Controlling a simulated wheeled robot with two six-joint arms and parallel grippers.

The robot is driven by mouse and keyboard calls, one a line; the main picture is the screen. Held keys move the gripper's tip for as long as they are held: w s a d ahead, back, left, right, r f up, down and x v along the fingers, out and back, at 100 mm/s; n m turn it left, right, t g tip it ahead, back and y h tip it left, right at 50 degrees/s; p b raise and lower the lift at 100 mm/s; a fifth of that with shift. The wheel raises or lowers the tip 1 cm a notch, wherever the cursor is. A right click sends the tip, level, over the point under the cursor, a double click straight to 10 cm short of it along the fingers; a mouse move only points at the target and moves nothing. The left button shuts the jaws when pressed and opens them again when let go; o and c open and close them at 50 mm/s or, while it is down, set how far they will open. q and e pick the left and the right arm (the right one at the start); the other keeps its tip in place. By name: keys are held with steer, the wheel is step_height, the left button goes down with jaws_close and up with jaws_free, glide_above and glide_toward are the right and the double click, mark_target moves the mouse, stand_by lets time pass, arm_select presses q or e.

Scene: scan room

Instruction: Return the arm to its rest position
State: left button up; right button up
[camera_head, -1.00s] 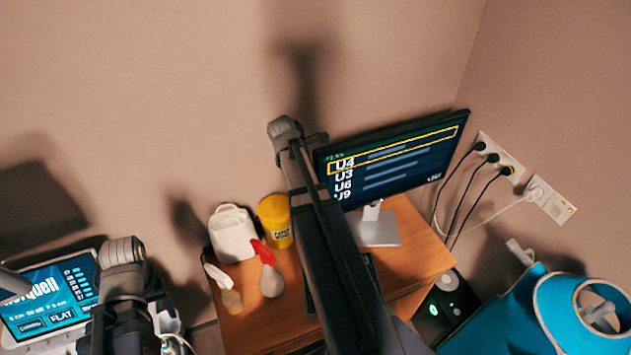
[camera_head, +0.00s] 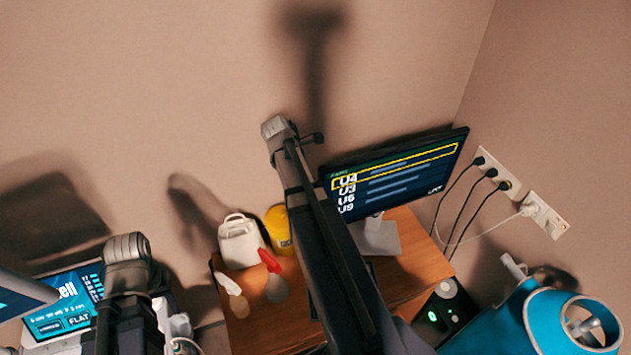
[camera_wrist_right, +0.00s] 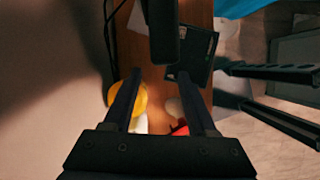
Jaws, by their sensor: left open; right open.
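My left arm shows at the lower left of the head view. Its grey ribbed end and left gripper (camera_head: 128,255) are in front of the wall, beside a blue display; the fingers are hard to make out there. My right arm runs up the middle of the head view, above the desk, and its fingers are hidden in that view. In the right wrist view my right gripper (camera_wrist_right: 157,85) has its two dark fingers spread, with nothing between them. It points down over the desk.
The wooden desk (camera_head: 418,262) holds a monitor (camera_head: 400,172), a white container (camera_head: 240,240), a yellow tub (camera_head: 276,228) and a red-topped spray bottle (camera_head: 275,288). The blue display (camera_head: 66,305) stands left, a teal machine (camera_head: 500,320) right. Plugs and cables (camera_head: 495,180) are on the wall.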

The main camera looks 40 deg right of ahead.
steer(key=shift+r, duration=0.2)
stand_by(0.4)
steer(key=s+a+f+m+t+y, duration=0.15)
steer(key=a+m, duration=0.45)
steer(key=a, duration=0.7)
steer(key=s+a+m+t+y, duration=0.1)
steer(key=a+m+y, duration=0.35)
steer(key=a, duration=0.75)
steer(key=s+a+f+h+b, duration=0.1)
steer(key=s+a+f+b, duration=0.1)
steer(key=a+f+b, duration=0.2)
steer(key=s+a+f+n+h+b, duration=0.1)
steer(key=a+f+b, duration=0.3)
steer(key=f+b, duration=0.6)
steer(key=s+a+f+h+b, duration=0.1)
steer(key=s+a+f+b, duration=0.1)
steer(key=a+f+b, duration=0.2)
step_height(320, 180, down, 3)
steer(key=b, duration=0.3)
steer(key=shift+s+a+f+g, duration=0.15)
steer(key=shift+s+g, duration=0.2)
